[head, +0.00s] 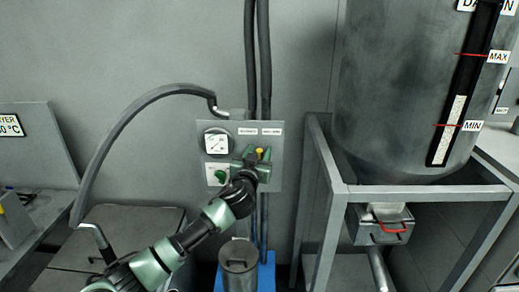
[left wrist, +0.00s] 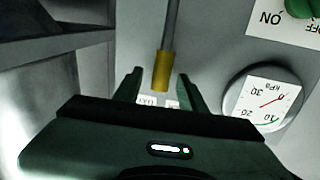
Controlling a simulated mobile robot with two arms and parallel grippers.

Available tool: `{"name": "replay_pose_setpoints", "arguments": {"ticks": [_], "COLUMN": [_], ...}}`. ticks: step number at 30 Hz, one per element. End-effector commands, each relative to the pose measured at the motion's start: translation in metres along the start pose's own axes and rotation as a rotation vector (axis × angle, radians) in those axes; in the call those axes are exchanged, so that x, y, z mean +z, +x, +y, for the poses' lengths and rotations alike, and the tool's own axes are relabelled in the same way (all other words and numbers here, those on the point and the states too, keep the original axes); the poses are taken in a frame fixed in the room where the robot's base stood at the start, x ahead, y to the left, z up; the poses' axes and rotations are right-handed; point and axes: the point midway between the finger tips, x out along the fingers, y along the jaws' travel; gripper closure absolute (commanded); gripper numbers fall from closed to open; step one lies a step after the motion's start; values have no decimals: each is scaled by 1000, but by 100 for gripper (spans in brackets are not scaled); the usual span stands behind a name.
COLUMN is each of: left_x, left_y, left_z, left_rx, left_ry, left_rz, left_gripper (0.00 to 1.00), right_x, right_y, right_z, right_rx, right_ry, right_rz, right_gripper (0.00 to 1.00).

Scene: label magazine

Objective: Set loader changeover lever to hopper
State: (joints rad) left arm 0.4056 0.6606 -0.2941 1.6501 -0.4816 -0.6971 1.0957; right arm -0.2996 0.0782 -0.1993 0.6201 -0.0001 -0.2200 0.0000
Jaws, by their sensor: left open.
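The changeover lever has a grey rod and a yellow tip (head: 259,152) and sits on the grey wall panel (head: 274,178). Its tip is just below two small white labels (head: 259,131), whose words are too small to read surely. My left gripper (head: 260,157) is open at the lever. In the left wrist view, the yellow tip (left wrist: 162,72) shows between the two spread fingers (left wrist: 157,88), with a gap on each side. The lever's lower part is hidden by my gripper in the head view. My right gripper is not in view.
A pressure gauge (head: 216,142) and a green on/off knob (head: 220,176) are on the panel's left side. Dark hoses (head: 250,60) run vertically behind it. A curved grey hose (head: 140,103) arches left. A large dryer vessel (head: 395,100) stands on a frame at right.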

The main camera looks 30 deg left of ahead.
Motion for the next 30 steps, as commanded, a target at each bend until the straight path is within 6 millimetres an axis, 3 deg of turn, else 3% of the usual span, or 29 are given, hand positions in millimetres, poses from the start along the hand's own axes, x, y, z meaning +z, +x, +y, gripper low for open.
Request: {"name": "replay_pose_setpoints", "arguments": {"ticks": [9,10,14,15,30], "left_x": [0,0,0,0,1], "left_y": [3,3,3,3,3], "left_z": [0,0,0,0,0], "left_rx": [1,1,0,0,0], "left_ry": [-1,0,0,0,0], "left_rz": [0,0,0,0,-1], "left_gripper": [59,62,98,100,100], "right_x": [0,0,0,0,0], "right_y": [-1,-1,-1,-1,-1], "right_z": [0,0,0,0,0], "right_rx": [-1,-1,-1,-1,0], "right_ry": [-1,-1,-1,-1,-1], "right_rz": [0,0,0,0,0], "right_gripper": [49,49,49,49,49]}}
